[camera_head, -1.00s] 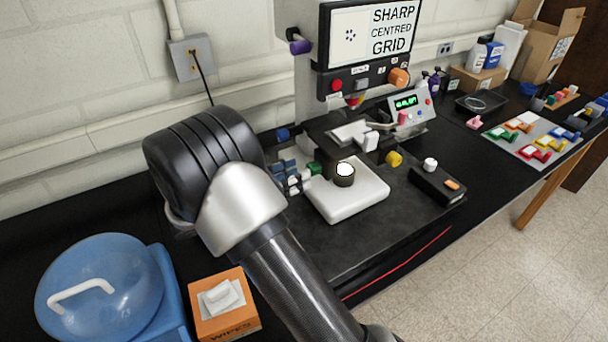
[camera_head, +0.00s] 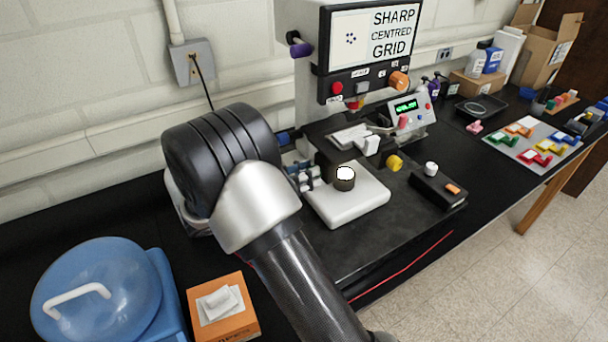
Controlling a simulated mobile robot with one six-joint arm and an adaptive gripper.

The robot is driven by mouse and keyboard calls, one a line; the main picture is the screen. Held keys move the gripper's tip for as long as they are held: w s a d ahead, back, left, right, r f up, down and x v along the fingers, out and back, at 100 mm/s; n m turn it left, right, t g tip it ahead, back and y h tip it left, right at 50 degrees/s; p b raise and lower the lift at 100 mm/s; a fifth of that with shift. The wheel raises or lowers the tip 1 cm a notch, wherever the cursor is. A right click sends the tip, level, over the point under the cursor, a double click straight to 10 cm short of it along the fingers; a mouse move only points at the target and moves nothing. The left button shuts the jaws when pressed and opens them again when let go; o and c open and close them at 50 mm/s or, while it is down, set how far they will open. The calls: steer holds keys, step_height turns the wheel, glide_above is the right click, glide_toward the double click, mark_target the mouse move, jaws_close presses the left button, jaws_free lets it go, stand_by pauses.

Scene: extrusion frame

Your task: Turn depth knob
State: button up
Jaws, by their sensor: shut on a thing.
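A microscope-like machine stands on the black bench with a white stage block (camera_head: 350,205) at its base. My gripper (camera_head: 311,177) reaches in from the left at the machine's lower left side. It is shut where a small green knob was seen; that knob is now hidden by the fingers. A yellow knob (camera_head: 394,163) sticks out on the right side of the base. A blue knob (camera_head: 284,138) is behind my wrist. I cannot read any label that names the depth knob.
A screen (camera_head: 370,40) reads "SHARP CENTRED GRID", with an orange knob (camera_head: 399,81) below it. A purple knob (camera_head: 299,47) is beside it. A blue domed container (camera_head: 105,285) and an orange wipes box (camera_head: 222,308) stand at front left. A black box (camera_head: 438,187) lies to the right.

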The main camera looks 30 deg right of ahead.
steer(key=c, duration=0.3)
steer(key=shift+m+p, duration=0.4)
steer(key=shift+m, duration=0.7)
steer(key=shift+c, duration=0.2)
steer(key=o, duration=1.1)
steer(key=shift+c, duration=0.2)
steer(key=a, duration=0.7)
steer(key=shift+s+a, duration=0.15)
steer(key=shift+a, duration=0.15)
